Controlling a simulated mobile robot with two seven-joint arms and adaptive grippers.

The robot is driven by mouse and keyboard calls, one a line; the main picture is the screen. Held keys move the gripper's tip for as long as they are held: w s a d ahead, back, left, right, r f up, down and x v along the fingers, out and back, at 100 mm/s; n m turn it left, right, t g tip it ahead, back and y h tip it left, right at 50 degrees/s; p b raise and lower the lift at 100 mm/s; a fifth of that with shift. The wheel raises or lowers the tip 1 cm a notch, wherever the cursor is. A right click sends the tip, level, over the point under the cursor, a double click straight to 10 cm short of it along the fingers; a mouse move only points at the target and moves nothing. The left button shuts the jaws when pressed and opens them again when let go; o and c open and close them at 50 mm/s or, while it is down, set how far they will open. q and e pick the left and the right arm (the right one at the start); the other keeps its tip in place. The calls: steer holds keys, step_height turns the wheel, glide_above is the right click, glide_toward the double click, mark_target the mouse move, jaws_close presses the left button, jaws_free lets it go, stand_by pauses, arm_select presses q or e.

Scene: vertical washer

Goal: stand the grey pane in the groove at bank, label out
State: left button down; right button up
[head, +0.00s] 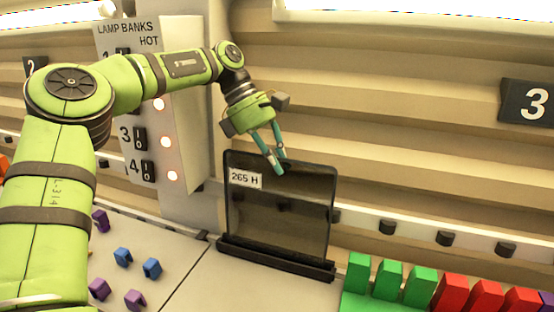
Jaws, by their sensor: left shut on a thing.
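The grey pane (275,222) is a dark, see-through sheet with a white label reading "265 H" (246,178) at its upper left, facing me. It stands upright, its lower edge at the black grooved base (278,260). I cannot tell how deep the edge sits in the groove. My left gripper (277,168) is at the pane's top edge, shut on it, with its teal fingers pointing down. The lamp bank panel (128,110), marked "LAMP BANKS" and "HOT", stands behind to the left. My right gripper is not in view.
Small purple and blue clips (123,257) lie on the counter at left. Green blocks (388,279) and red blocks (484,296) stand in a row at lower right. A sign "3" (535,103) is on the back wall. Lit lamps (166,142) are beside the bank's switches.

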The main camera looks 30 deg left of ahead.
arm_select(q)
steer(key=shift+s+f+b, duration=0.1)
steer(key=shift+f+b, duration=0.8)
steer(key=shift+f, duration=0.1)
stand_by(1.2)
steer(key=shift+p, duration=0.35)
stand_by(0.7)
steer(key=c, duration=1.2)
jaws_free()
steer(key=shift+c, duration=0.2)
steer(key=shift+f, duration=0.2)
steer(key=d+v, duration=0.1)
steer(key=v, duration=0.7)
steer(key=shift+r, duration=0.3)
steer(key=shift+a, duration=0.1)
